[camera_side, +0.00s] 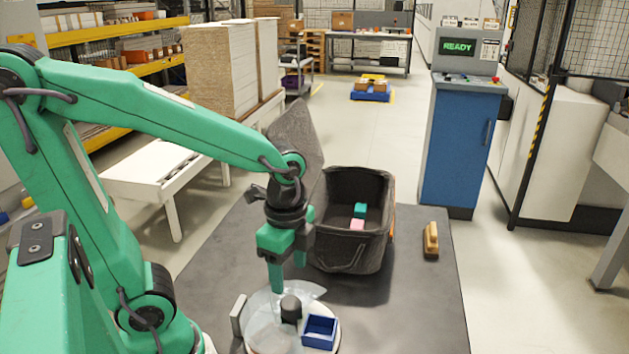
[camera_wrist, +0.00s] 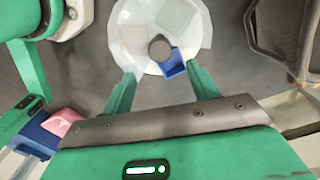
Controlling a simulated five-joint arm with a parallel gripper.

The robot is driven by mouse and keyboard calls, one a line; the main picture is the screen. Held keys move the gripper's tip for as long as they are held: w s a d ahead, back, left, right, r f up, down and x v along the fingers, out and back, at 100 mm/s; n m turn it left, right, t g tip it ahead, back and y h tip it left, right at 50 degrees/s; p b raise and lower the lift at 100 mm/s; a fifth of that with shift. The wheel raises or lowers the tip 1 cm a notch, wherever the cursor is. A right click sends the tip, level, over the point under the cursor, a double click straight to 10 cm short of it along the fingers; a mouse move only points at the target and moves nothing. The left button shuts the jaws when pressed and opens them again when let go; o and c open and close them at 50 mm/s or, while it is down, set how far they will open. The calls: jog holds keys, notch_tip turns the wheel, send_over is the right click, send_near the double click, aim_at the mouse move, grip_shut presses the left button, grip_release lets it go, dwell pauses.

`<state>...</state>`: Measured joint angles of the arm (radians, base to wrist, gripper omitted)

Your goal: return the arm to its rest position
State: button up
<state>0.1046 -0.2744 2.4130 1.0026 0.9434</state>
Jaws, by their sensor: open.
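My gripper (camera_side: 288,275) hangs pointing down above the near part of the dark table, over a round white disc (camera_side: 265,344). Its green fingers are apart with nothing between them. In the wrist view my gripper (camera_wrist: 163,88) also shows open, its two fingers spread on either side of the disc's near edge. The disc (camera_wrist: 130,58) carries a dark round knob (camera_wrist: 160,48), clear sheets and a small blue tray (camera_side: 320,331). In the side view the knob (camera_side: 291,309) stands just below the fingers. My arm reaches in from the left, bent at the elbow.
A black bin (camera_side: 345,255) holding a teal block (camera_side: 360,211) and a pink block (camera_side: 357,225) stands close behind my gripper. A wooden-handled brush (camera_side: 431,240) lies at right. A blue READY console (camera_side: 461,150) stands beyond the table. The table's right front is clear.

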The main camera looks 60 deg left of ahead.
notch_tip(320, 180, up, 8)
jog(key=s+a+n+t, duration=0.1)
jog(key=n+t, duration=0.4)
jog(key=n, duration=0.7)
jog(key=shift+s+a+r+t, duration=0.15)
jog(key=shift+a+t, duration=0.15)
jog(key=shift+a, duration=0.45)
